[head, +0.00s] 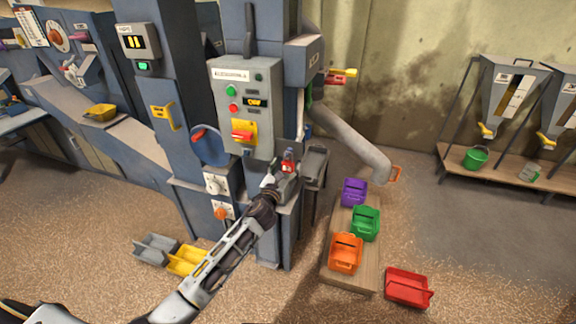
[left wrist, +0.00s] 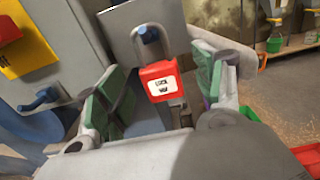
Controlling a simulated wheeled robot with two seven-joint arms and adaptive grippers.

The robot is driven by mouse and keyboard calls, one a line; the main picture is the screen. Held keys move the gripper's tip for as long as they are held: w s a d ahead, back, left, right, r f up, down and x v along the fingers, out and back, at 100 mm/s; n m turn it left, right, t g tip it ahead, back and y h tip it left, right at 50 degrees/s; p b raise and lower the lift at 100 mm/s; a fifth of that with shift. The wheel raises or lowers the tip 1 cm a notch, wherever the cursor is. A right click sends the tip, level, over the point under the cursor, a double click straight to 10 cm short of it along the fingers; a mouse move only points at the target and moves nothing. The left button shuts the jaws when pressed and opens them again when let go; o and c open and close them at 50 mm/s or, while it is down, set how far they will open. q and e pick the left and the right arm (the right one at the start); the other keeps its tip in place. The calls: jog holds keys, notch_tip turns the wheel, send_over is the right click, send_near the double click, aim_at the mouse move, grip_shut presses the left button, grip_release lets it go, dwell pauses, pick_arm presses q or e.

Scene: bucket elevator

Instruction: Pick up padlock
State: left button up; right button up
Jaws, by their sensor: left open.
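The red padlock (left wrist: 160,80) has a white label and a grey shackle. In the left wrist view it is upright, its shackle at a blue peg (left wrist: 148,34) in front of a grey plate; I cannot tell exactly how it hangs. In the head view the padlock (head: 288,167) is small, beside the control cabinet. My left gripper (left wrist: 163,88) is open, with one green-padded finger on each side of the padlock and gaps visible. In the head view my left gripper (head: 272,180) is just below and left of the padlock. My right gripper is not in view.
The control box (head: 245,105) with buttons and a yellow-red switch (head: 243,133) is close above the gripper. A blue lever (left wrist: 40,100) is left of the fingers. A bench with purple (head: 354,191), green (head: 365,223) and orange (head: 346,253) bins stands to the right.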

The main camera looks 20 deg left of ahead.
aim_at(288, 161)
pick_arm(q)
jog(key=shift+w+r, duration=0.25)
jog(key=shift+w, duration=0.65)
jog(key=shift+w+f, duration=0.15)
jog(key=shift+w, duration=0.9)
jog(key=c, duration=1.2)
jog(key=shift+r, duration=0.2)
jog(key=shift+r+p, duration=0.3)
jog(key=shift+r, duration=0.4)
jog(key=shift+s+f, duration=0.15)
jog(key=shift+s, duration=0.25)
jog(key=s, duration=0.5)
jog(key=s+b, duration=0.1)
jog(key=s, duration=1.1)
jog(key=shift+s+a+b, duration=0.1)
jog(key=shift+a+b, duration=0.25)
jog(key=shift+b, duration=0.05)
